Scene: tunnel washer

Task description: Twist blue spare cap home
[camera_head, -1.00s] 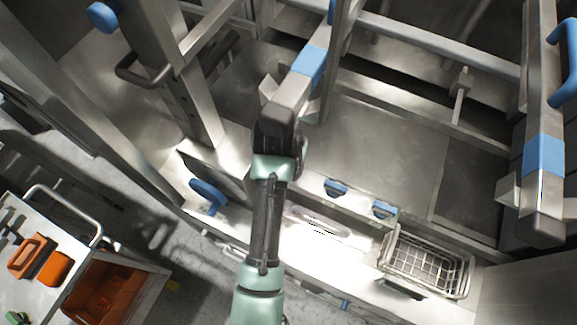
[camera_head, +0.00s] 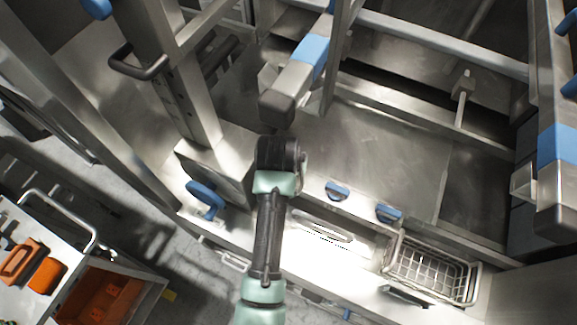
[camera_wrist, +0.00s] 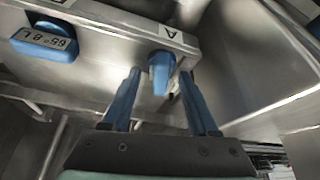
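In the wrist view a blue cap-like knob (camera_wrist: 161,72) sticks out from the metal face, under a small plate marked with a letter. My gripper (camera_wrist: 160,84) has two blue fingers, spread apart, one on each side of the knob in the picture. A gap shows on both sides, and I see no contact. In the head view my gripper's dark wrist end (camera_head: 280,155) is over the ledge, and its fingers are hidden. Two blue caps, a left one (camera_head: 337,190) and a right one (camera_head: 388,212), sit on the ledge to its right. I cannot tell which is the spare.
A wire basket (camera_head: 432,270) hangs at the ledge's right. A metal beam with a blue band (camera_head: 292,85) ends just above my wrist. A blue handle (camera_head: 205,198) is at the left.

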